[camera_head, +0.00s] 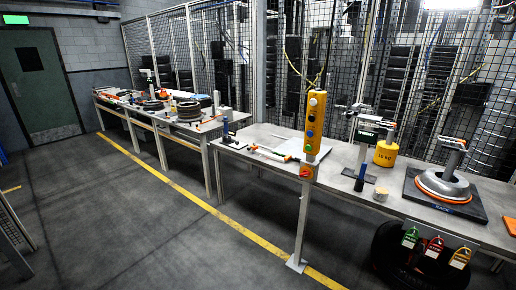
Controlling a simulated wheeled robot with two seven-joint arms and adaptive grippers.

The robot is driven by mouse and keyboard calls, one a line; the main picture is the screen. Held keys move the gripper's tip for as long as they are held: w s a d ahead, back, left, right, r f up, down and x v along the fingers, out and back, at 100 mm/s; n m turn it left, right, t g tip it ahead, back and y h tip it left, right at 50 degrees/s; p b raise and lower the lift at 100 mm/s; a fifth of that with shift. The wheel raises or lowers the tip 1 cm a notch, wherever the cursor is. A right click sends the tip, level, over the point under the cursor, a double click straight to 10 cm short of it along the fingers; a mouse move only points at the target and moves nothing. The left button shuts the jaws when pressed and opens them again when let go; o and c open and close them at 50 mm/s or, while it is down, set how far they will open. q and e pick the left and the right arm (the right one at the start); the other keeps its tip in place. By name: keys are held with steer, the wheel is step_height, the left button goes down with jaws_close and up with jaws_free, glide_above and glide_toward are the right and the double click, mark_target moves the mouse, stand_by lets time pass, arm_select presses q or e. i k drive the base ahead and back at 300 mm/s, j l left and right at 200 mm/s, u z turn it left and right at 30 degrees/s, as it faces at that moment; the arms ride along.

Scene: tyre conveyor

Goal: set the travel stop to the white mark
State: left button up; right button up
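Neither of my grippers is in view. I cannot make out a white mark or pick out the travel stop for certain at this size. On the near bench (335,170) lies a flat device with a long thin bar and an orange end (285,156). Another small dark upright device (226,130) stands at the bench's left end.
A yellow button post (314,125) rises at the bench's front edge. A yellow weight (385,154) and a grey round fixture with an orange ring (443,188) stand to the right. Coloured padlock-like tags (433,247) hang in front. Open floor (130,220) lies left, with a yellow line.

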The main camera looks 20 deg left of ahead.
mark_target(253, 147)
steer(key=i+j+z, duration=0.3)
steer(key=i+j, duration=0.4)
steer(key=i+j+z, duration=0.1)
steer(key=j, duration=0.45)
steer(key=i+j+z, duration=0.1)
steer(key=j, duration=0.4)
steer(key=i+j+z, duration=0.1)
steer(key=j, duration=0.45)
steer(key=i+j+z, duration=0.1)
steer(key=j, duration=0.45)
